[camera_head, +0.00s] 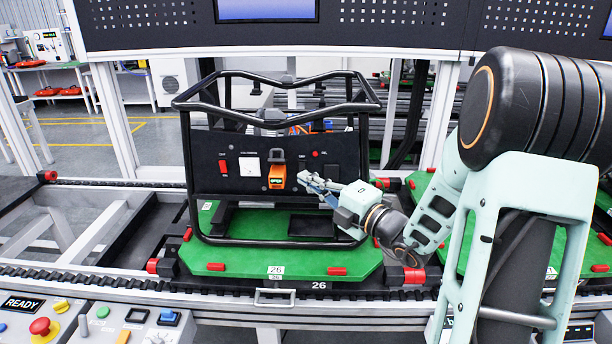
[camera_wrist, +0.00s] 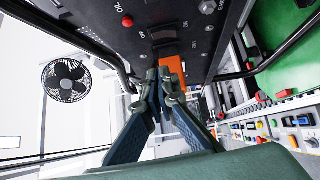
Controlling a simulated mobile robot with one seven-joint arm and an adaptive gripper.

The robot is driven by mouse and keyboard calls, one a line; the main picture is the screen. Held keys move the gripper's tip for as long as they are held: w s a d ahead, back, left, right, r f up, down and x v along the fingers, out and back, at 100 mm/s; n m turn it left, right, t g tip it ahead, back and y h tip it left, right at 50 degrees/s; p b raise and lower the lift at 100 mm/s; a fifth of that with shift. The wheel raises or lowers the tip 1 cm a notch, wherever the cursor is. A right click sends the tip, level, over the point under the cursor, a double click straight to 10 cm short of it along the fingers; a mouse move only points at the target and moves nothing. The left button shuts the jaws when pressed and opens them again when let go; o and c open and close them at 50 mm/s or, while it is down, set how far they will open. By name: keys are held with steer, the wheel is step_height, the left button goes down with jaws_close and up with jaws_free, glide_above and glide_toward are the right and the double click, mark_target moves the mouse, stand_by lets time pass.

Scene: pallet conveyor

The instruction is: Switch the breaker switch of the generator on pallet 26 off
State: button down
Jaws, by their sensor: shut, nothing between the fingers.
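The generator (camera_head: 205,165) stands on the green pallet 26 (camera_head: 245,257), a black tube frame around a dark front panel. On the panel are a red switch (camera_head: 223,166) at the left, a white square (camera_head: 249,166) and an orange block (camera_head: 277,180) with a dark upper part. The labels are too small to show which is the breaker switch. My gripper (camera_head: 303,180) is shut and empty, its tips just right of the orange block. In the wrist view my shut fingertips (camera_wrist: 168,80) partly cover the orange block (camera_wrist: 173,64); contact cannot be told.
The generator's tube frame surrounds the panel. A small red button (camera_head: 315,153) sits above my fingertips. Control boxes (camera_head: 135,322) stand at the front left, one with a red mushroom button (camera_head: 40,326). Another green pallet (camera_head: 430,190) lies to the right, behind my arm.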

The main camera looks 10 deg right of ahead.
steer(key=v, duration=0.9)
steer(key=shift+d+r, duration=0.2)
steer(key=shift+r, duration=0.35)
